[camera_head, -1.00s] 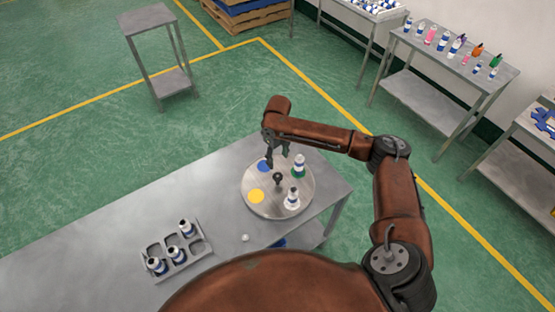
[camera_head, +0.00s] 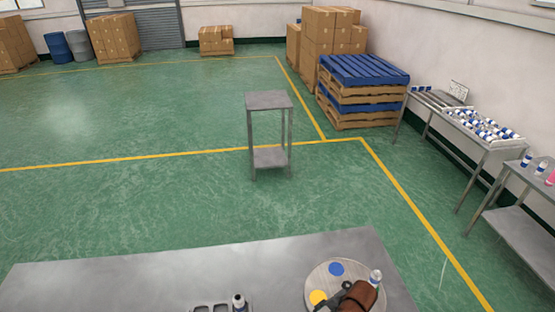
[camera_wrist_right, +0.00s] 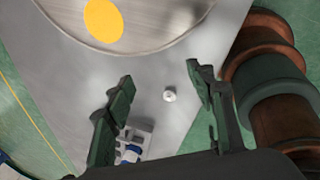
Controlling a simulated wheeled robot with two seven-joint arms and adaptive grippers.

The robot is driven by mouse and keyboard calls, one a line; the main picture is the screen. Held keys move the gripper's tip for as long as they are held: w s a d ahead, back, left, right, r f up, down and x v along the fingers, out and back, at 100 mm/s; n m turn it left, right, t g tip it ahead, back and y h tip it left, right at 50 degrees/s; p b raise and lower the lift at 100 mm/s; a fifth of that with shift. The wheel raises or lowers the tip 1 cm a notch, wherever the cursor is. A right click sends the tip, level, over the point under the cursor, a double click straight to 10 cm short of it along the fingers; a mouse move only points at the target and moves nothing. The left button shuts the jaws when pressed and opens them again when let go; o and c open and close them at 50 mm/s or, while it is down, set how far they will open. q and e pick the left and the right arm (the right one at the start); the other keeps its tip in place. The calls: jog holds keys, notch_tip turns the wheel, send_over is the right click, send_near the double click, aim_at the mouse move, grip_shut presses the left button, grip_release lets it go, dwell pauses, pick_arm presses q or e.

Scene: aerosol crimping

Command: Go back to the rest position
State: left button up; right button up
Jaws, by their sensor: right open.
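My right gripper is open and empty in the right wrist view (camera_wrist_right: 160,76), its dark fingers spread above the table. The plate carries a blue disc (camera_head: 336,269), a yellow disc (camera_head: 318,297) and a white-topped bottle (camera_head: 376,276). The plate's rim also shows in the right wrist view (camera_wrist_right: 130,49), with the yellow disc (camera_wrist_right: 103,20). My left gripper is not in view.
The grey table (camera_head: 200,268) has a rack (camera_head: 203,308) with a bottle (camera_head: 239,302) at the bottom edge. A small white piece (camera_wrist_right: 169,95) lies on the table. A small stand (camera_head: 269,101), pallets (camera_head: 362,95) and side tables (camera_head: 525,225) stand beyond open green floor.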

jog(key=s+d+m+t+h, duration=0.2)
jog(key=s+d+m+h, duration=0.2)
jog(key=s+d+m, duration=1.85)
jog(key=a+f+m+g+b, duration=0.1)
jog(key=a+f+b, duration=0.15)
jog(key=f, duration=1.05)
jog(key=a+f+b, duration=0.1)
jog(key=f+b, duration=0.3)
jog(key=f, duration=1)
jog(key=a+f+m+g+b, duration=0.1)
jog(key=a+f+b, duration=0.15)
jog(key=f, duration=1.05)
jog(key=s+f+g+b, duration=0.1)
jog(key=s+f+b, duration=0.7)
jog(key=s+f, duration=1.2)
notch_tip(320, 180, down, 4)
jog(key=shift+d+r+n+y, duration=0.1)
jog(key=shift+d+n+y, duration=0.15)
jog(key=shift+n+y, duration=0.2)
